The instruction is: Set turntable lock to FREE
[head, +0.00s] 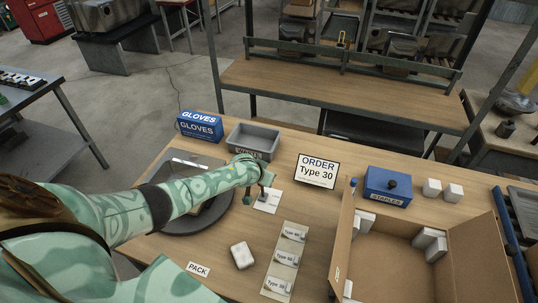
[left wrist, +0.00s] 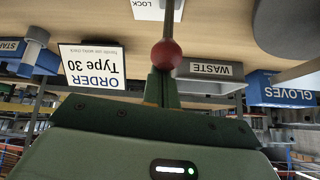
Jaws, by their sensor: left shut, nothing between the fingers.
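The grey turntable (head: 208,218) lies on the bench, partly hidden by my left arm. Beside it is a white lock card (head: 268,204), whose word LOCK shows in the left wrist view (left wrist: 155,8). A lever with a red ball knob (left wrist: 166,54) stands by the card. My left gripper (head: 266,180) is over the lever. Its shut fingers (left wrist: 161,88) show right by the knob in the left wrist view, with nothing held between them; I cannot tell whether they touch it. The lever's setting cannot be read. My right gripper is not in view.
A grey waste bin (head: 253,141), a blue gloves box (head: 200,126) and an order sign (head: 317,171) stand behind. An open carton (head: 400,262) is at the right, near a blue staples box (head: 387,187). Labelled parts on a card (head: 286,262) and a white block (head: 242,255) lie in front.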

